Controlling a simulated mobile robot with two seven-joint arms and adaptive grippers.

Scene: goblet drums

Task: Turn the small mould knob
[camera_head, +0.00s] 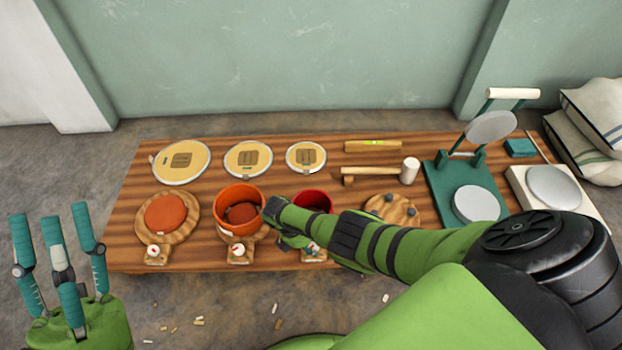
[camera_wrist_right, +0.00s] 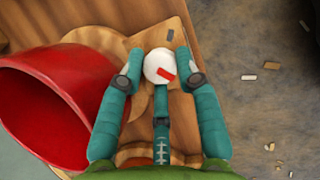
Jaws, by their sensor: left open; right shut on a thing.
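The small mould knob is a round white knob (camera_wrist_right: 156,66) with a red mark, on a wooden board beside the red bowl-shaped mould (camera_wrist_right: 45,105). In the head view the red mould (camera_head: 314,199) is partly hidden behind my right arm. My right gripper (camera_wrist_right: 160,63) is shut on the knob, with teal fingers on both sides of it and a third finger below it in the picture. In the head view my right gripper (camera_head: 309,244) is at the table's front edge, largely hidden by its own hand. My left gripper (camera_head: 56,225) is open and empty, left of the table.
An orange mould (camera_head: 236,197) and an orange-topped wooden form (camera_head: 166,214) stand to the left, each with its own knob. Round drum heads (camera_head: 182,161) lie behind. A mallet (camera_head: 409,170) and a green press (camera_head: 450,200) are at the right. Small chips litter the floor.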

